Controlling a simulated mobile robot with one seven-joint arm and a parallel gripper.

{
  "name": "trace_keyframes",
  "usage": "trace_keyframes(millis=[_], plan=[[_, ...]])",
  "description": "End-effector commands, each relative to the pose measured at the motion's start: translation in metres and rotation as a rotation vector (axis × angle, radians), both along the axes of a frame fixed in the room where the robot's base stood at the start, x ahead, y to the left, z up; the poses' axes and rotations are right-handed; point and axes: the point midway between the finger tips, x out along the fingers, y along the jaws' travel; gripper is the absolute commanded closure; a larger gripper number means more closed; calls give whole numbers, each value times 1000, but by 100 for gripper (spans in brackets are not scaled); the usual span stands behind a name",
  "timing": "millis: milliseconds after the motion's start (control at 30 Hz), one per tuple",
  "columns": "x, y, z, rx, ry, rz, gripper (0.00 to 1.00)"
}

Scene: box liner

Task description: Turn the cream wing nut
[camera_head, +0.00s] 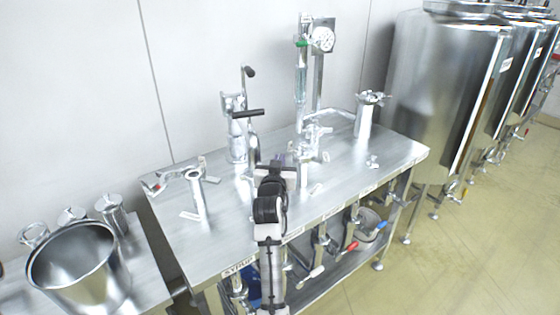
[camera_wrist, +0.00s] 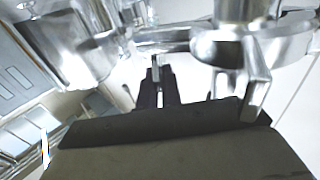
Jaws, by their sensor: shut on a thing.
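My gripper (camera_head: 284,170) is at the front middle of the steel table, beside a short metal post with a shiny fitting on top (camera_head: 309,152). In the wrist view, the dark fingers of my gripper (camera_wrist: 157,86) are closed on a thin upright piece (camera_wrist: 156,66) under a shiny metal body (camera_wrist: 245,45). This piece appears to be part of the wing nut, but it looks grey and its cream colour does not show clearly. In the head view my gripper hides the held piece.
The steel table (camera_head: 235,220) carries a left post with a red-tipped part (camera_head: 196,190), a lever fitting (camera_head: 238,125), a gauge column (camera_head: 302,80) and a right post (camera_head: 365,115). A steel pot (camera_head: 75,265) stands left; large tanks (camera_head: 450,90) stand right.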

Motion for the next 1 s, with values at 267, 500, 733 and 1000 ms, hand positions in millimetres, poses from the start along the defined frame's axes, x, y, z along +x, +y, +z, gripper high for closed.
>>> trace_keyframes(millis=[267,500,733,1000], plan=[[1,3,-1,-1,-4,-108,100],[1,3,0,-1,-2,-151,100],[1,3,1,-1,-2,-158,100],[1,3,1,-1,-2,-157,86]])
